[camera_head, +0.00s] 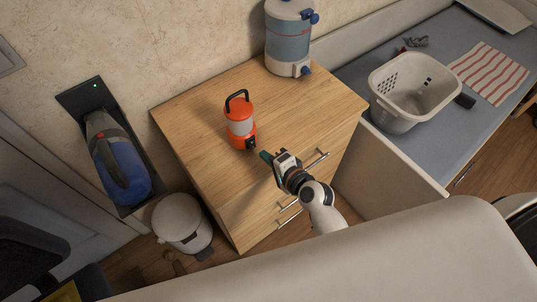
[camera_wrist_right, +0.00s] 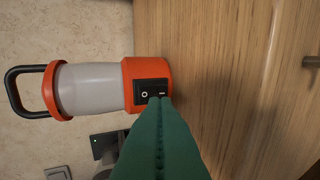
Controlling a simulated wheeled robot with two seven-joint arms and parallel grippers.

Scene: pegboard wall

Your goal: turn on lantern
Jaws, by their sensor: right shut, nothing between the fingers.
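The lantern (camera_head: 241,127) stands upright on the wooden cabinet; it is orange with a pale middle and a black handle. In the right wrist view the lantern (camera_wrist_right: 90,88) appears sideways, with a black rocker switch (camera_wrist_right: 152,91) marked O and I on its orange base. My right gripper (camera_head: 266,156) is shut and empty in front of the base. In the wrist view its green fingertips (camera_wrist_right: 159,101) overlap the edge of the switch near the I mark; I cannot tell whether they touch it. The lantern's light does not clearly show as lit. My left gripper is not in view.
The wooden cabinet (camera_head: 197,124) has drawer handles on its front. A blue-and-white drink dispenser (camera_head: 288,40) stands at its back. A white basket (camera_head: 396,112) sits on the grey counter to the right. A blue vacuum (camera_head: 121,168) hangs at left above a white bin (camera_head: 181,221).

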